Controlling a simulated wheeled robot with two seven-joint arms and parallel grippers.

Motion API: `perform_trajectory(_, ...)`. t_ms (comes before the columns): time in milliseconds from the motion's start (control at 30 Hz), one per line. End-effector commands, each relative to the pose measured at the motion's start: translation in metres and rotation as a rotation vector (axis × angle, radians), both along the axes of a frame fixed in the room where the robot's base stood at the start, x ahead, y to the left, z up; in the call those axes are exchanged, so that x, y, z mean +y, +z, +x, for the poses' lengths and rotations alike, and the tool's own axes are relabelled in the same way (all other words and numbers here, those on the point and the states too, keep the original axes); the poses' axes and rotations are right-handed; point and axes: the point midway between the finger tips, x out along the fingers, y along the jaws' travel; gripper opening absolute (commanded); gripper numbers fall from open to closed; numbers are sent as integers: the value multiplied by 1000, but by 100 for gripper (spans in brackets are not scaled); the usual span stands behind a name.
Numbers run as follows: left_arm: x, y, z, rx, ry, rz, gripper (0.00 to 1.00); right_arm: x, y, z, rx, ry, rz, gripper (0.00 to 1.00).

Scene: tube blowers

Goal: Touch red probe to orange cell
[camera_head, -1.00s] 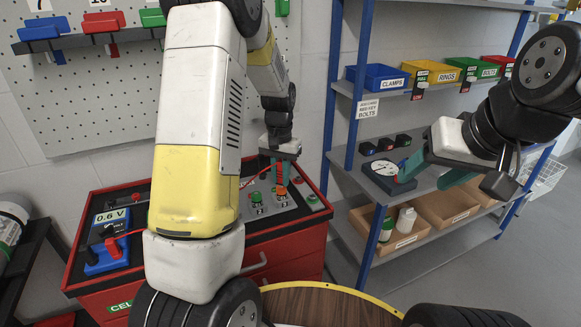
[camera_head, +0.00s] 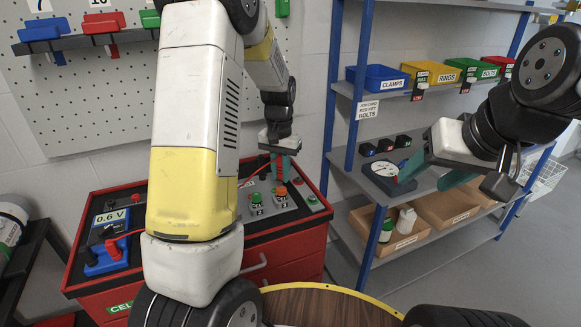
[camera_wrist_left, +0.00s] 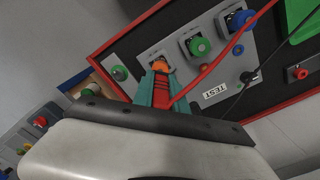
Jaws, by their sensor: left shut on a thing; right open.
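My left gripper (camera_head: 281,176) is shut on the red probe (camera_head: 279,168) over the test panel. The probe points down toward the orange cell (camera_head: 281,191), with its lower end very near the cell's top. In the left wrist view the red probe (camera_wrist_left: 161,86) sits between the teal fingers, in line with the orange cell (camera_wrist_left: 160,66). I cannot tell whether they touch. A blue meter (camera_head: 107,229) reads 0.6 V. My right gripper (camera_head: 420,183) is open and empty, in front of the shelf.
The panel lies on a red cabinet (camera_head: 290,250). A red lead (camera_wrist_left: 215,62) runs from the probe across the panel. A blue-framed shelf (camera_head: 430,250) with bins stands at the right. A round wooden top (camera_head: 320,303) is in front.

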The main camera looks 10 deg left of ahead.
Motion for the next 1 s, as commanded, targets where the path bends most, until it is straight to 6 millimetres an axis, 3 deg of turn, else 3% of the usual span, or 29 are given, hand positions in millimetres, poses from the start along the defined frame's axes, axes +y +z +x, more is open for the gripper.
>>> perform_trajectory(600, 0, 31, 0, -1, 0, 0, 0, 0, 0, 0, 0, 0, 0, 56)
perform_trajectory(1000, 0, 31, 0, 0, 1, 0, 0, 0, 0, 0, 0, 0, 0, 56)
